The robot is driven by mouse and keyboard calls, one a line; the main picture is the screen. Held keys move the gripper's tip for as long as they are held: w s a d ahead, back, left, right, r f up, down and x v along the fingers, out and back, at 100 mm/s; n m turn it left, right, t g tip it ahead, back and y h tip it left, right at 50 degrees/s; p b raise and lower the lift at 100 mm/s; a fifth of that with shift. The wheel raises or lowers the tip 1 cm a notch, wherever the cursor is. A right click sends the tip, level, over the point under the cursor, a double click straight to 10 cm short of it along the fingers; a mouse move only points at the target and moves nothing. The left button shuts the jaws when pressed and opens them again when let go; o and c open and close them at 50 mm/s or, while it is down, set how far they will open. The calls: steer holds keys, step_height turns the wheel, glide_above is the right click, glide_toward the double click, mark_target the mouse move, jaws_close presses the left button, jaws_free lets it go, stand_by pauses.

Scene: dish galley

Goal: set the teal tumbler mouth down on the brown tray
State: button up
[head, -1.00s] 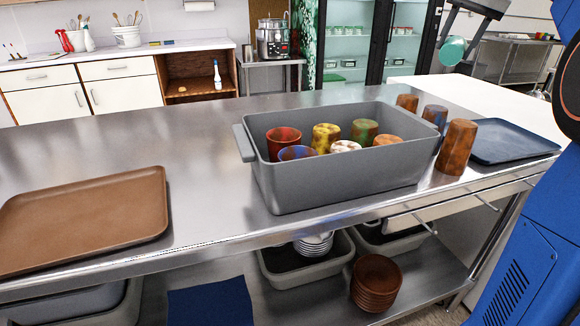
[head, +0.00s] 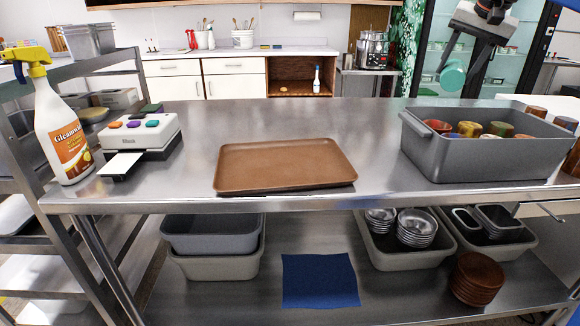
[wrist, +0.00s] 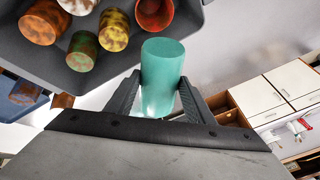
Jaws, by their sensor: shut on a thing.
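The teal tumbler (head: 453,77) is held in the air at the upper right of the head view, above and behind the grey bin. My gripper (head: 465,62) is shut on it. In the wrist view the tumbler (wrist: 162,80) sits between the two fingers (wrist: 160,98), with a plain end facing away from the palm. I cannot tell for sure which end is its mouth. The brown tray (head: 285,166) lies flat and empty on the steel counter, in the middle of the head view, well to the left of the gripper.
The grey bin (head: 480,160) with several tumblers stands right of the tray. A label printer (head: 145,135) and a spray bottle (head: 62,130) stand at the left. Bare steel counter (head: 375,140) lies between tray and bin. A lower shelf holds tubs, bowls and a blue cloth (head: 318,280).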

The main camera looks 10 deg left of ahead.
steer(key=s+a+f+n+y, duration=0.1)
steer(key=s+a+f+n, duration=0.1)
steer(key=a, duration=1.3)
steer(key=n+g+y, duration=0.2)
steer(key=n, duration=0.5)
glide_above(257, 170)
step_height(257, 170, down, 5)
steer(key=shift+f, duration=5)
steer(key=o, duration=1.2)
steer(key=shift+f, duration=0.1)
steer(key=shift+c, duration=0.2)
steer(key=v, duration=1.2)
steer(key=shift+w, duration=0.15)
